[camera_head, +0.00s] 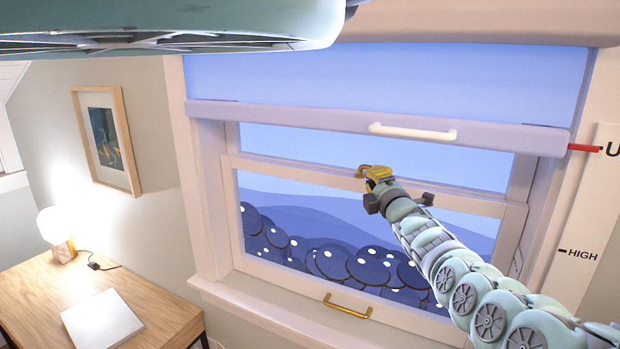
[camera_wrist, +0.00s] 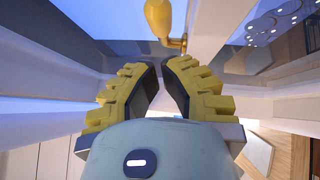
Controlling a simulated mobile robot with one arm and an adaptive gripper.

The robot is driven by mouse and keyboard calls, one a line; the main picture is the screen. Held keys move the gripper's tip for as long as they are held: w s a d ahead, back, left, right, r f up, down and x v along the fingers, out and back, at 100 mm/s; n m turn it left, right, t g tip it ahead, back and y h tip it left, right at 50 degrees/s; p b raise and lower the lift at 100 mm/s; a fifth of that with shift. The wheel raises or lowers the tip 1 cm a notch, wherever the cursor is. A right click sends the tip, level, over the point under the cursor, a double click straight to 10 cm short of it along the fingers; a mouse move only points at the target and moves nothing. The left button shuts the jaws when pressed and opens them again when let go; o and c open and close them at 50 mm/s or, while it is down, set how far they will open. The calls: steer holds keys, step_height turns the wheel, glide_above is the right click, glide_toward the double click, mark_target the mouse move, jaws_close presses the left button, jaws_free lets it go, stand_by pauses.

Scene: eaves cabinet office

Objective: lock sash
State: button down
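The sash window has a pale lower sash (camera_head: 285,172) whose top rail crosses the middle of the frame. A brass sash lock (camera_head: 363,171) sits on that rail, partly hidden by my gripper (camera_head: 373,184). In the wrist view, the lock's rounded brass lever (camera_wrist: 163,18) is just beyond my fingertips (camera_wrist: 161,68), with a small brass mount to its right. I see no clear contact with the lever. A brass pull handle (camera_head: 347,306) is on the lower sash's bottom rail.
A blind's lilac bottom bar (camera_head: 300,115) with a white handle (camera_head: 412,131) hangs above the lock. A red pointer (camera_head: 583,148) meets a marked scale (camera_head: 590,225) at right. A desk (camera_head: 150,295) with a lamp (camera_head: 57,228) and a closed laptop (camera_head: 102,319) stands at left.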

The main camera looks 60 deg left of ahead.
steer(key=shift+w+a, duration=0.45)
steer(key=shift+w, duration=0.05)
steer(key=shift+w+a+r, duration=0.1)
steer(key=shift+w+r, duration=0.15)
steer(key=shift+w, duration=0.1)
steer(key=shift+w+r+b, duration=0.1)
steer(key=shift+w+b, duration=0.85)
steer(key=shift+b, duration=0.95)
